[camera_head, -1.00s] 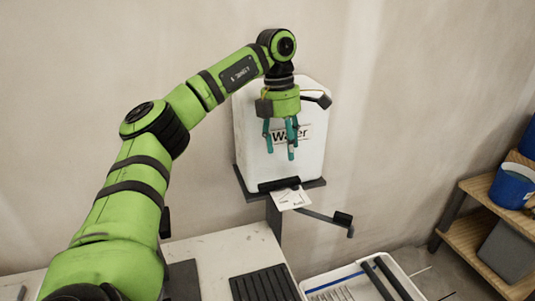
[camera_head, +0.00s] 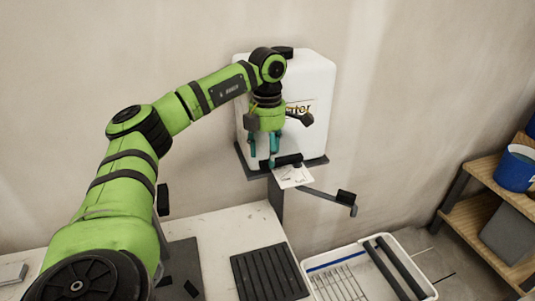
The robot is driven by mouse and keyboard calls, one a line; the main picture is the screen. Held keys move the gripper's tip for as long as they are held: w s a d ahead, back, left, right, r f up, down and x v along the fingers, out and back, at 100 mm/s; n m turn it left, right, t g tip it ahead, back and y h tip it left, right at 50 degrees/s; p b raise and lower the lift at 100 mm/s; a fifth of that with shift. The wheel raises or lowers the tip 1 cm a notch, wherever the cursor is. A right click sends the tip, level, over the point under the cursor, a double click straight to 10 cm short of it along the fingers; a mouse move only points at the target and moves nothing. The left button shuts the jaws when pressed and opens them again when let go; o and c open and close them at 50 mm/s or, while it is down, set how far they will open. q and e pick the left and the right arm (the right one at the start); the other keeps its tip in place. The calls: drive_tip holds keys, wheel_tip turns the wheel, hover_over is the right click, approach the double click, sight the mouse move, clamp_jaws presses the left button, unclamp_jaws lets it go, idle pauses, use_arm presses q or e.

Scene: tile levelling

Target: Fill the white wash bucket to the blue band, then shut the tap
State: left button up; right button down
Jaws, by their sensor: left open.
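A white water container (camera_head: 312,125) stands on a dark bracket against the wall, its lettering partly hidden by my arm. A dark bar (camera_head: 288,160) sits at its lower front edge, above a white card (camera_head: 293,177). A thin dark lever with a block at its end (camera_head: 345,198) sticks out to the right below; I cannot tell which part is the tap. My left gripper (camera_head: 263,160) is open and empty, pointing down in front of the container, left of the dark bar. The white wash bucket (camera_head: 424,284), with a blue band (camera_head: 335,263) inside, stands at the bottom; its water level is unclear.
A pale worktop (camera_head: 222,232) with a black ribbed mat (camera_head: 266,274) lies left of the bucket. Dark rollers (camera_head: 400,265) and a wire grid (camera_head: 338,284) lie in the bucket. A wooden shelf (camera_head: 480,232) with a blue pail (camera_head: 516,170) stands at the right.

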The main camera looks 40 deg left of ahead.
use_arm(q)
drive_tip(key=shift+f, duration=0.95)
drive_tip(key=shift+c, duration=0.4)
clamp_jaws()
